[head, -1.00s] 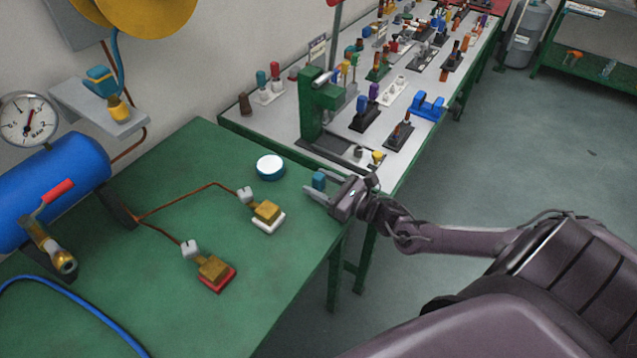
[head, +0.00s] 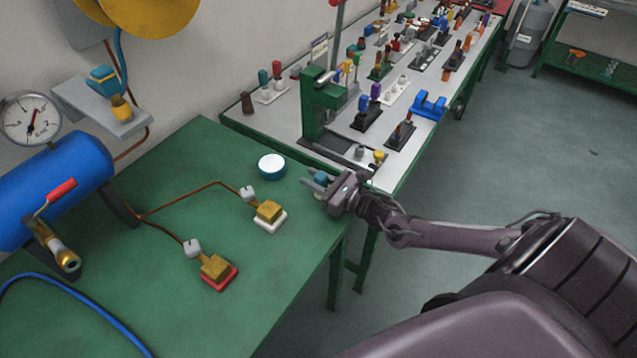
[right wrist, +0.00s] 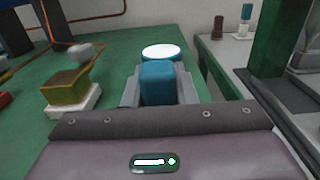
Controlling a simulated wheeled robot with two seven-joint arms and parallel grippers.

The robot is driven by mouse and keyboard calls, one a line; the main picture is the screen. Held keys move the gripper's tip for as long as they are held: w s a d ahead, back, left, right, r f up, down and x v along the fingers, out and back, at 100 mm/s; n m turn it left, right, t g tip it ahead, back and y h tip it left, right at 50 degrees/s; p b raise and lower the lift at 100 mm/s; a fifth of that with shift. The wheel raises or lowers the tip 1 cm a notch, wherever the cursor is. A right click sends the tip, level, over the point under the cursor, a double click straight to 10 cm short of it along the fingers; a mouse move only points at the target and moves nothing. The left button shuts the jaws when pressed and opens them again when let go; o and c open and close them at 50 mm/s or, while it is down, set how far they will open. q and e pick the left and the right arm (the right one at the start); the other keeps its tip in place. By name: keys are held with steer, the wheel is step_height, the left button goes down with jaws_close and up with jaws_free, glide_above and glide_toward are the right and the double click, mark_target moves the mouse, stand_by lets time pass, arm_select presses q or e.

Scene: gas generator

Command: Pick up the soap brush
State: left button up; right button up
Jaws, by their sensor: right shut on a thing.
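The soap brush shows as a blue block-like handle (right wrist: 158,82) between the fingers in the right wrist view. It also shows as a small blue top (head: 321,177) near the green table's right edge in the head view. My right gripper (head: 315,183) is shut on it, with one grey finger on each side, as the right wrist view also shows (right wrist: 159,90). The brush's lower part is hidden by the gripper. It stands roughly upright, and I cannot tell if it touches the table. My left gripper is not in view.
A round white-topped blue tin (head: 271,166) stands just beyond the gripper on the green table (head: 150,290). Brass fittings on a white base (head: 270,222) and a red base (head: 221,279) are to the left. A grey workbench (head: 290,122) full of tools is behind.

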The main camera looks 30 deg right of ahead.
step_height(320, 180, up, 20)
steer(key=b, duration=0.1)
stand_by(0.4)
stand_by(1.6)
